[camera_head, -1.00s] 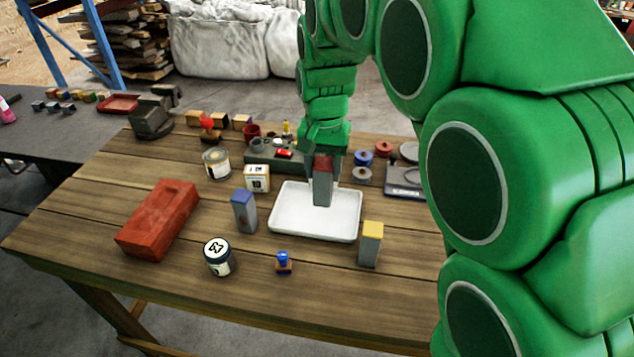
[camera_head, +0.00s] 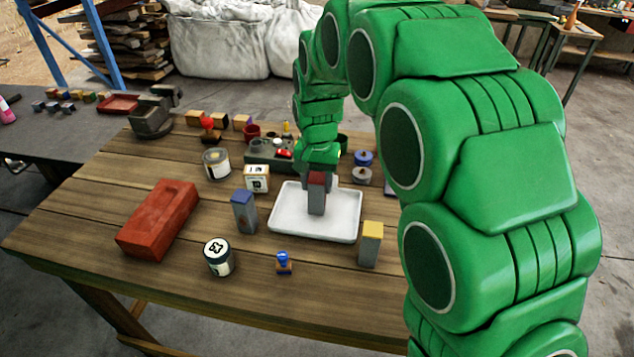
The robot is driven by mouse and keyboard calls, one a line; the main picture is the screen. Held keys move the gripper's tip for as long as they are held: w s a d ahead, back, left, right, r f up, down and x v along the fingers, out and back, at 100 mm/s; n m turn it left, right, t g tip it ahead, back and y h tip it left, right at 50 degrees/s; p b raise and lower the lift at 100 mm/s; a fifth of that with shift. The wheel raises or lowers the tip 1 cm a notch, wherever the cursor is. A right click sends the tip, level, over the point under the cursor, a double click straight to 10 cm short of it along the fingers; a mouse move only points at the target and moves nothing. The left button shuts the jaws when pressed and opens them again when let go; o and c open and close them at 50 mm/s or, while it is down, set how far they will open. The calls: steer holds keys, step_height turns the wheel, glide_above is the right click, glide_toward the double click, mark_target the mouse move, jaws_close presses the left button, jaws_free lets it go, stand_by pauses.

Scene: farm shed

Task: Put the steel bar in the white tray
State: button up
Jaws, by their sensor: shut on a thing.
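The steel bar (camera_head: 316,200) is grey with a red top end. My gripper (camera_head: 317,178) is shut on its upper part and holds it upright. The white tray (camera_head: 290,224) is shallow and rectangular, in the middle of the wooden table. The bar stands in front of the tray's floor in the picture, within its rim. I cannot tell whether its lower end touches the tray. My gripper's fingers partly show beside the red end. Nothing else lies in the tray.
A blue-topped grey block (camera_head: 244,214) stands left of the tray, and a yellow-topped one (camera_head: 370,246) at its front right. A white box (camera_head: 257,179), a jar (camera_head: 218,257), a blue-handled stamp (camera_head: 283,263) and a red brick (camera_head: 158,220) are around. The front table edge is clear.

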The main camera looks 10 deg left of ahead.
steer(key=shift+f, duration=0.3)
steer(key=shift+f, duration=0.1)
steer(key=o, duration=1.3)
steer(key=shift+c, duration=0.2)
step_height(320, 180, up, 12)
